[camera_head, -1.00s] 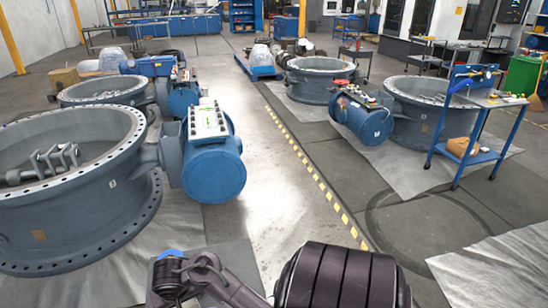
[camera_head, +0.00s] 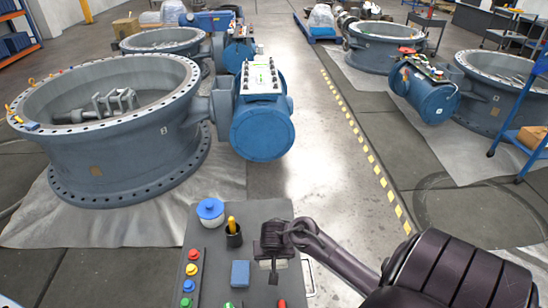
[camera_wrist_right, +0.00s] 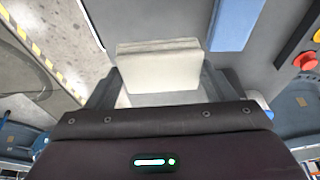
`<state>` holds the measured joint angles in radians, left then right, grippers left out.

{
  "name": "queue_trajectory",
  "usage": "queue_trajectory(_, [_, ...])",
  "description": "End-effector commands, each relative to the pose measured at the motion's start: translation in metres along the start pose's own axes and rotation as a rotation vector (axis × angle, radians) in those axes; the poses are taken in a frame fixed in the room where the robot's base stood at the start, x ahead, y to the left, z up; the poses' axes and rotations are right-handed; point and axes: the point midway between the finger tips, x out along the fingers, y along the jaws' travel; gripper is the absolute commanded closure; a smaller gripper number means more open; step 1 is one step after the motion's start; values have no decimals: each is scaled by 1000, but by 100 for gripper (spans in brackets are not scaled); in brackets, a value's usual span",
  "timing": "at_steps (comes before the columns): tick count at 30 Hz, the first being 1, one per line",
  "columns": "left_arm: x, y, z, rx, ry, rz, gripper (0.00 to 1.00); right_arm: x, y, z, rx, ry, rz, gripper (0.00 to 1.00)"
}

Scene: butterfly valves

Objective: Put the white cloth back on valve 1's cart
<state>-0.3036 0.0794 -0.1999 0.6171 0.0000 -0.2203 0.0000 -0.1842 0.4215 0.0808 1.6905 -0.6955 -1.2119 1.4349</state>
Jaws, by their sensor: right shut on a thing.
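My right gripper (camera_head: 274,268) is over the right part of a grey cart top (camera_head: 268,209). In the right wrist view its fingers are shut on a folded white cloth (camera_wrist_right: 158,62). I cannot tell whether the cloth touches the cart top. The cart stands in front of the nearest large grey butterfly valve (camera_head: 120,160) with its blue actuator (camera_head: 262,130). I see no valve number. My left gripper is not in view.
On the cart are a white jar with a blue lid (camera_head: 210,210), a dark cup with a yellow-handled tool (camera_head: 233,236), a blue block (camera_head: 240,273) and a strip of coloured knobs (camera_head: 190,269). A handle (camera_head: 309,277) projects at the cart's right edge.

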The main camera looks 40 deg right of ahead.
Motion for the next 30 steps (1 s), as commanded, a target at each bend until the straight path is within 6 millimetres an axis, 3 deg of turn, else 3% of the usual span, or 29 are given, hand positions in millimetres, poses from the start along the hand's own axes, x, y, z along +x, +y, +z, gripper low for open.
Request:
queue_trajectory(3, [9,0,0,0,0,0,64,25,1,7,-1,1,3,42])
queue_trajectory(15, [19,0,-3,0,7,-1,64,67,0,20,0,0,0,42])
queue_trajectory(29, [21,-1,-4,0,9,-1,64,76,0,23,1,0,-1,42])
queue_trajectory(30, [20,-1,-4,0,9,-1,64,76,-1,23,1,1,-1,21])
